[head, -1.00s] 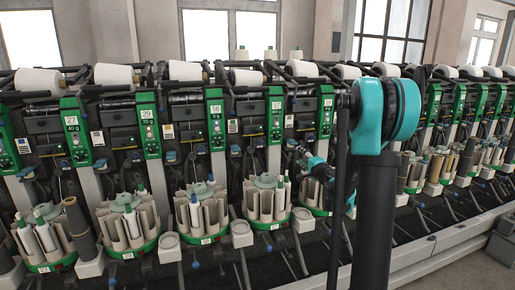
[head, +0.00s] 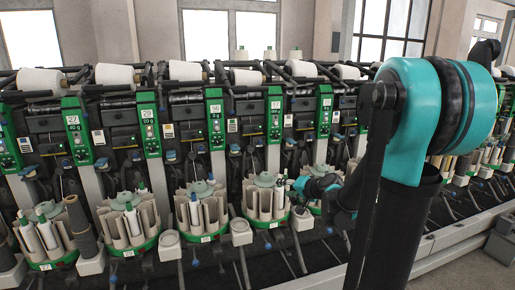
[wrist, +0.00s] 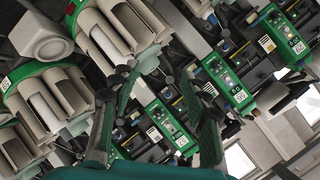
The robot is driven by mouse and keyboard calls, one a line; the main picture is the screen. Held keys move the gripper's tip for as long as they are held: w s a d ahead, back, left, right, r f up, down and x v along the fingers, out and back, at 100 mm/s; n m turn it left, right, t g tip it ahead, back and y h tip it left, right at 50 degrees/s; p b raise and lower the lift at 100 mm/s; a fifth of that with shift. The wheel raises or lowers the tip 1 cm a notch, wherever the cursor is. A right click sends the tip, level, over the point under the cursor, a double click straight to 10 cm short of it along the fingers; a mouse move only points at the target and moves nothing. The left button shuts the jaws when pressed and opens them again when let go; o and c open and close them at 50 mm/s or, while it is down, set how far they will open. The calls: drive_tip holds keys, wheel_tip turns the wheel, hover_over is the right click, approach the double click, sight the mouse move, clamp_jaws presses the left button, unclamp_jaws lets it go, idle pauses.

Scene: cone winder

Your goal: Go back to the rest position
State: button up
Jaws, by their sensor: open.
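My gripper (wrist: 160,82) is open, and nothing shows between its fingers in the wrist view. Its two dark fingers are spread, with the winder behind them. In the head view my gripper (head: 300,184) is small and partly hidden beside the teal wrist. It is in front of the cone winder (head: 240,118), near a round magazine (head: 265,198) with bobbin tubes. I cannot tell from the head view whether it touches anything. My teal and black arm link covers the right part of the head view.
Several magazines with beige tubes line the front of the winder, such as the one at the left (head: 128,220). White yarn cones (head: 113,74) sit along the top. A metal rail (head: 440,238) runs along the floor at right. Grey floor (head: 470,268) is open there.

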drive_tip(key=s+d+f+n+g+h, duration=0.1)
drive_tip(key=s+f, duration=0.3)
drive_tip(key=s, duration=0.5)
drive_tip(key=s+d+f+n+g+h, duration=0.2)
drive_tip(key=s+d+f+g+h, duration=0.1)
drive_tip(key=s, duration=0.6)
drive_tip(key=s+d+f+n+g+h, duration=0.2)
drive_tip(key=s+d+f+h, duration=0.1)
drive_tip(key=s+f, duration=0.4)
drive_tip(key=shift+s+d+g, duration=0.3)
drive_tip(key=shift+s+d, duration=0.45)
drive_tip(key=shift+s, duration=0.35)
drive_tip(key=shift+w, duration=0.1)
